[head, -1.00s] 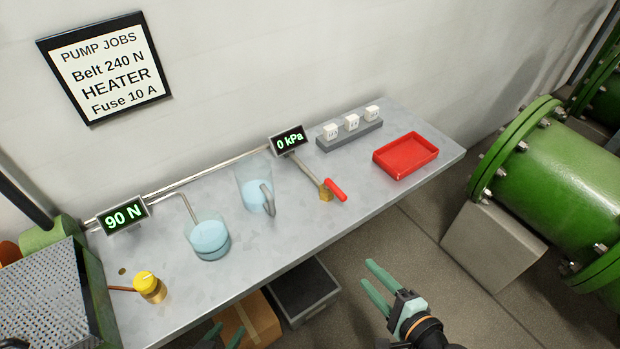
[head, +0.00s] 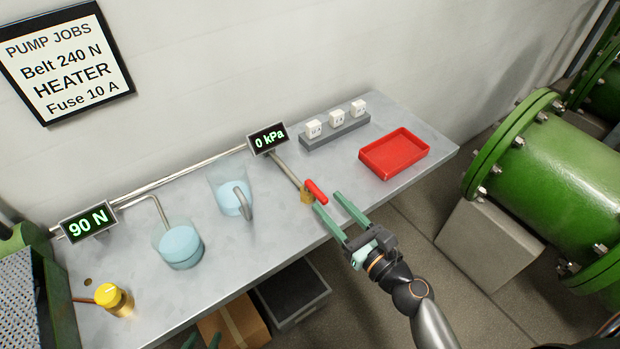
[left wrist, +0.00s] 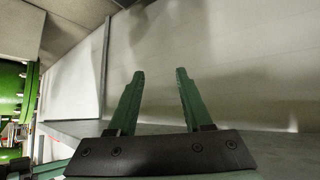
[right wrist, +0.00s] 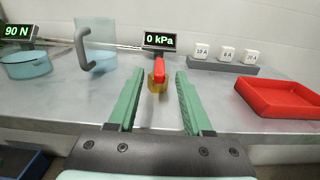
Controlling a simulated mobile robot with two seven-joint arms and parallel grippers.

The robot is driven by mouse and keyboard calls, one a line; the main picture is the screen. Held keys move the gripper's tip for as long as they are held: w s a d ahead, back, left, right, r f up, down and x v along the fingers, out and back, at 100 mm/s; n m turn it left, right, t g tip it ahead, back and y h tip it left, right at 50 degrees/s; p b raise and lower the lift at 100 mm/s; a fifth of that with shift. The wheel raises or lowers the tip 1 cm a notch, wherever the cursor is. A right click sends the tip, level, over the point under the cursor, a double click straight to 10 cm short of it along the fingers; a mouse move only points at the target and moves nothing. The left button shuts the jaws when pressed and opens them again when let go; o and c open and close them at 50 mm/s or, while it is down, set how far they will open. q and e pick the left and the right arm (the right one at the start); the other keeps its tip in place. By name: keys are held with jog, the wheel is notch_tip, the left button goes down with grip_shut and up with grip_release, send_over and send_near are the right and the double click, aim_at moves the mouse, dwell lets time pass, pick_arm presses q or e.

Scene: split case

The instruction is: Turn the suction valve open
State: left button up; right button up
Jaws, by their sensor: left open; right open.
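The suction valve has a red lever handle (head: 316,192) on a brass body (head: 307,196), at the end of a pipe below the display reading 0 kPa (head: 268,139). In the right wrist view the red handle (right wrist: 159,70) points toward the camera, with the brass body (right wrist: 157,84) under it. My right gripper (head: 328,200) is open just in front of the valve. In the right wrist view its fingers stand either side of the valve's line, apparently short of it. My left gripper (head: 203,342) is barely visible at the bottom of the head view; the left wrist view shows it open and empty (left wrist: 160,85).
On the bench (head: 225,265) are a red tray (head: 394,153), a grey rack (head: 335,132) with white fuse blocks, a jug (head: 230,192), a beaker (head: 178,246) and a yellow-capped knob (head: 112,298). A 90 N display (head: 88,222) stands left. Boxes sit under the bench.

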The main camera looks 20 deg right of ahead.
aim_at(311, 183)
jog(key=p+x, duration=0.1)
jog(key=x, duration=0.6)
jog(key=shift+w+a, duration=0.15)
jog(key=shift+w, duration=0.2)
jog(key=shift+c, duration=0.3)
grip_shut()
